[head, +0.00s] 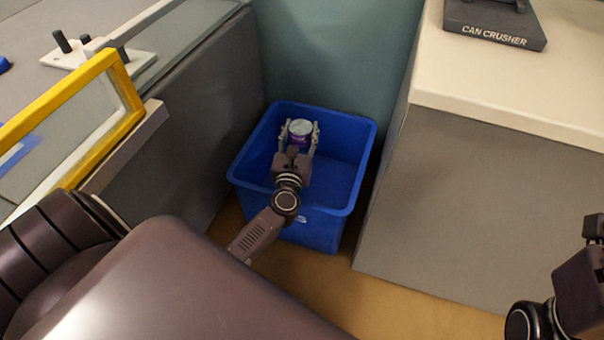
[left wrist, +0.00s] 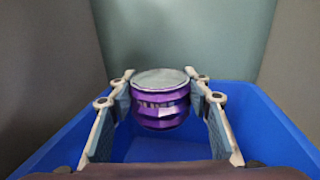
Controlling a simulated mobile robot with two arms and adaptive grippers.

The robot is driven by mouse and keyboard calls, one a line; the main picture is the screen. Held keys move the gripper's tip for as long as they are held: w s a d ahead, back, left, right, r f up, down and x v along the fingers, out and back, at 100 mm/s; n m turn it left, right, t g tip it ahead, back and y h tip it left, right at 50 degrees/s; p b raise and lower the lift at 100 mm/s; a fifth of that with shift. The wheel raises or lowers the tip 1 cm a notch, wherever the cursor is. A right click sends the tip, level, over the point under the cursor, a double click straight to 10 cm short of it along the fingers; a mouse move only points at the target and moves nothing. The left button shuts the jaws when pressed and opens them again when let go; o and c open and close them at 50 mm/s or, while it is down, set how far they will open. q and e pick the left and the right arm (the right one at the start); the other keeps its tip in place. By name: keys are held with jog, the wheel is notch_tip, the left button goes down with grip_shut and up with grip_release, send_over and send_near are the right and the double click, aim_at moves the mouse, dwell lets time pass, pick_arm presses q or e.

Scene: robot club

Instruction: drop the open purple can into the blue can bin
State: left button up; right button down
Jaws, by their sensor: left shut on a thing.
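The purple can (head: 297,142) has a silver end facing up and is held between the fingers of my left gripper (head: 299,133). In the left wrist view the can (left wrist: 160,103) sits between both fingers of the gripper (left wrist: 163,98), its purple side looking creased. My left gripper is shut on it, over the opening of the blue can bin (head: 335,181). The bin's blue walls (left wrist: 255,120) surround the can in the left wrist view. I cannot tell how far the can is above the bin floor. Part of my right arm shows at the lower right; its fingertips are not clear.
The bin stands on the floor between a grey partition (head: 205,110) on the left and a cabinet (head: 480,190) on the right. A can crusher (head: 494,24) sits on the cabinet top. A yellow-framed panel (head: 85,120) stands at the left.

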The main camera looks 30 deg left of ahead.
pick_arm(q)
jog(key=o, duration=0.9)
jog(key=shift+c, duration=0.2)
jog(key=v, duration=1.2)
